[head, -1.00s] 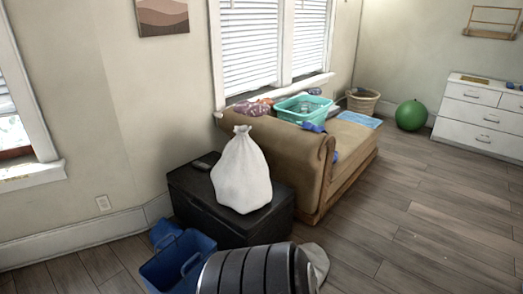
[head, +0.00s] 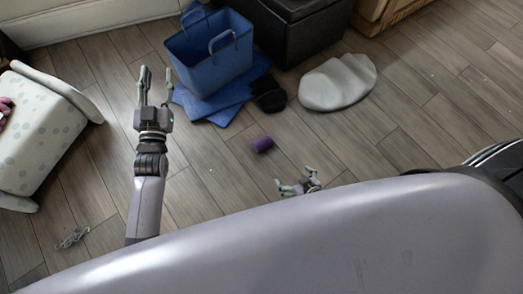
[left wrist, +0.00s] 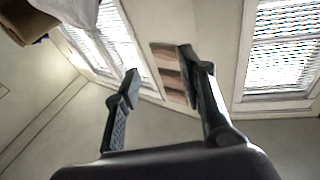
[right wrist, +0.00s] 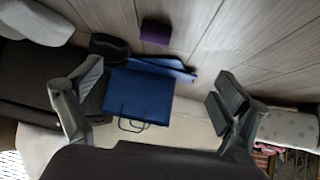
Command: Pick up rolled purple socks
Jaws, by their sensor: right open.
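The rolled purple socks (head: 262,145) lie on the wooden floor in the head view, below the blue bag and apart from other things. They also show as a small dark purple roll at the top of the right wrist view (right wrist: 155,32). My left gripper (head: 155,84) is raised to the left of the socks, open and empty; its spread fingers also show in the left wrist view (left wrist: 158,85). My right gripper (head: 295,182) is open and empty, a little below and right of the socks in the head view. Its spread fingers frame the right wrist view (right wrist: 155,95).
A blue bag (head: 212,52) stands on flat blue cloth (head: 215,105). A black item (head: 268,97) and a grey-white cushion (head: 338,82) lie nearby. A dotted white bin (head: 42,135) is at left, a wiry grey object (head: 72,238) below it. Floor around the socks is clear.

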